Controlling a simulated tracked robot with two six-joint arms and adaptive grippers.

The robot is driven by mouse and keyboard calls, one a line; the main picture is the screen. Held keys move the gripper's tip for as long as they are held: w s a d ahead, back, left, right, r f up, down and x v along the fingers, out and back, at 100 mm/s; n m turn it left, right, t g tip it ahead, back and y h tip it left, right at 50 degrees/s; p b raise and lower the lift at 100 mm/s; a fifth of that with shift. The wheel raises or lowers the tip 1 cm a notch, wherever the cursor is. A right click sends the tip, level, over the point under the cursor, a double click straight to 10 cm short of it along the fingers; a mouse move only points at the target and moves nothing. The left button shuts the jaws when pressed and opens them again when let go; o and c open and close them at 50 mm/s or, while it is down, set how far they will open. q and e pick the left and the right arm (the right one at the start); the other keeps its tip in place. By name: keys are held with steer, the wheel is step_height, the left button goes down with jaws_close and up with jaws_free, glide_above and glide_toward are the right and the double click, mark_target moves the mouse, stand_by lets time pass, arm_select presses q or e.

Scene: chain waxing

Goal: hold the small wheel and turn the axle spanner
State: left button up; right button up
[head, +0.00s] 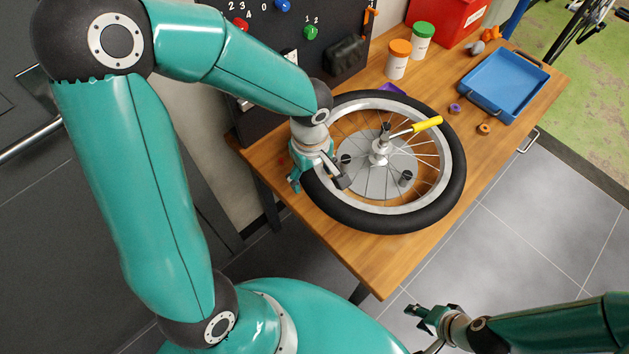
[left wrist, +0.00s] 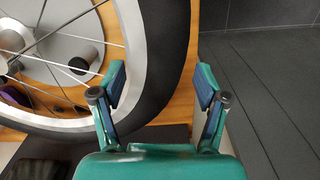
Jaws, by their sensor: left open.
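The small wheel (head: 455,185) lies flat on the wooden table, with a black tyre, silver rim and thin spokes. The axle spanner (head: 427,124), with a yellow handle, sits at the hub and points right. My left gripper (head: 318,181) is open at the wheel's left edge. In the left wrist view, the tyre (left wrist: 168,50) of the wheel shows between the spread fingers (left wrist: 160,83), nearer the left one; I cannot tell whether they touch it. My right gripper (head: 424,326) is away from the table, low in the head view, its fingers apart and empty.
A grey round plate with dark pegs (head: 405,178) is under the wheel. A blue tray (head: 503,85), two lidded white jars (head: 398,62) and small purple and orange rings (head: 484,128) stand beyond it. A dark tool board (head: 335,35) rises behind. The table's front edge is clear.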

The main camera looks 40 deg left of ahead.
arm_select(q)
steer(key=shift+f, duration=1.4)
